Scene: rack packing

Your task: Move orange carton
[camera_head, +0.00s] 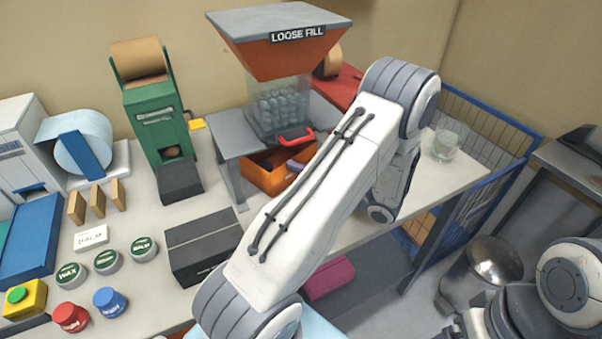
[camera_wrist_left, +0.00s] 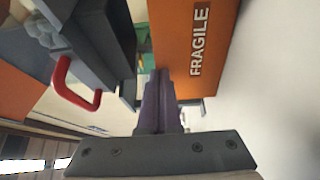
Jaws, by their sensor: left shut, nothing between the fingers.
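The orange carton (camera_head: 262,180) stands on the table under the loose fill dispenser, partly hidden behind my left arm. In the left wrist view the carton (camera_wrist_left: 185,40) shows its side with a FRAGILE label, close beyond the fingers and to their right. My left gripper (camera_head: 294,166) is mostly hidden by its own arm in the head view; a purple-grey finger shows at the carton's right side. In the left wrist view the fingers (camera_wrist_left: 158,85) are together with nothing between them. I cannot tell whether they touch the carton. My right gripper is not in view.
The dispenser (camera_head: 279,105) with its red handle (camera_head: 296,137) stands above the carton, close to my left gripper. A dark box (camera_head: 205,245) and a green tape machine (camera_head: 155,120) are to the left. A clear glass (camera_head: 446,146) stands near the table's right end.

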